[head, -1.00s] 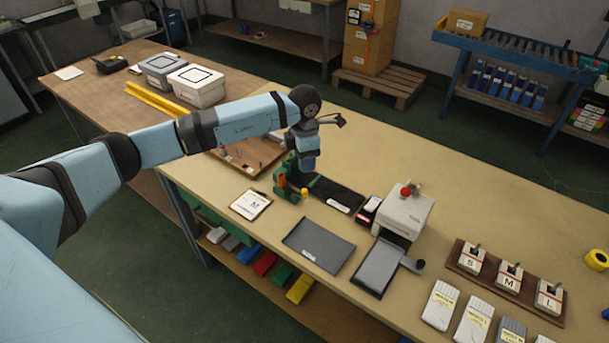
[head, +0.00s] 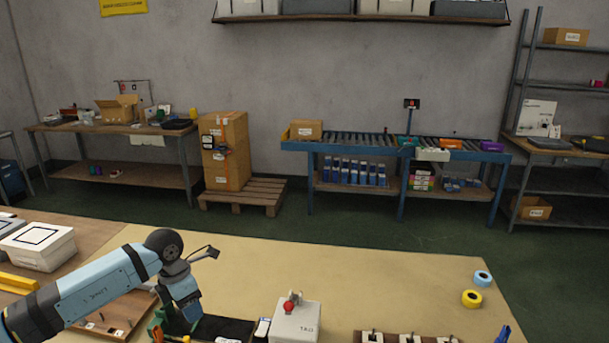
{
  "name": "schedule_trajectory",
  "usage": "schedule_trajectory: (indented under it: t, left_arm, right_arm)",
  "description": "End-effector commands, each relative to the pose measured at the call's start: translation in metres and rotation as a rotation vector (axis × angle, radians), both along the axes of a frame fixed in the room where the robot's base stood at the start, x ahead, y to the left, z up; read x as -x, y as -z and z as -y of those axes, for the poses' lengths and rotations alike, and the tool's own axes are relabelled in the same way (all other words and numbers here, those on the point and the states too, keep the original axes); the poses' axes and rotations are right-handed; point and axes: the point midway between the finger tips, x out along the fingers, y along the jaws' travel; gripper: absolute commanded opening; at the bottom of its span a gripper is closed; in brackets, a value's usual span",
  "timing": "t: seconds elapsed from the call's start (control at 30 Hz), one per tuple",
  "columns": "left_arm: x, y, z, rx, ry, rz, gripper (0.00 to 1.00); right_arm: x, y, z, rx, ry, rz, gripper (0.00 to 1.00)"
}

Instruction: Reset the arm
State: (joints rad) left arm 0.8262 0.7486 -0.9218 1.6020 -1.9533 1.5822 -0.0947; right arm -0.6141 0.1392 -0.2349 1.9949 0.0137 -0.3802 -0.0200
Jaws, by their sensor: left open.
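My left arm (head: 95,290) comes in from the lower left, light blue with dark joint bands. It bends down at a dark round joint over the tan table (head: 400,275). My left gripper (head: 190,317) is open and points down at the near part of the table, beside a green and orange fixture (head: 157,325). Its fingertips are hard to make out against the dark mat (head: 228,328). I cannot tell whether they touch anything. My right arm and gripper are not in view.
A white machine with a red knob (head: 295,322) stands right of the gripper. A brown tray (head: 122,312) lies left of it, with a white box (head: 38,246) beyond. Blue tape (head: 482,279) and yellow tape (head: 472,298) lie at the right. The table's far middle is clear.

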Motion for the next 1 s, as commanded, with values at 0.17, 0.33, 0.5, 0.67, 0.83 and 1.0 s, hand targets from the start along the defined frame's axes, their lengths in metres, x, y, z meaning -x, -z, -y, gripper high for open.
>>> schedule_trajectory:
  t: [0.17, 0.33, 0.5, 0.67, 0.83, 1.0]
  left_arm:
    - [0.055, 0.022, 0.113, 0.487, -0.029, -0.095, 0.44]
    - [0.104, -0.001, 0.202, 1.044, -0.257, -0.234, 0.44]
    - [0.125, -0.032, 0.229, 1.501, -0.677, -0.404, 0.44]
    - [0.134, -0.03, 0.206, 1.787, -1.223, -0.581, 0.44]
    - [0.166, 0.017, 0.159, 1.874, -1.92, -0.779, 0.44]
    - [0.228, 0.076, 0.123, -1.633, 2.416, 0.907, 0.44]
  right_arm:
    - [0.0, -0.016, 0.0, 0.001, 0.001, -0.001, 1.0]
    - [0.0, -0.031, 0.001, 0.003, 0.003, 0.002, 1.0]
    - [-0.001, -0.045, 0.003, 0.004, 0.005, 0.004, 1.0]
    - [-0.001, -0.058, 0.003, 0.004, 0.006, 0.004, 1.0]
    - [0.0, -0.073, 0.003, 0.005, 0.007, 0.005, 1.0]
    - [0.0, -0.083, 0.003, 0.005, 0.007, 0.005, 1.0]
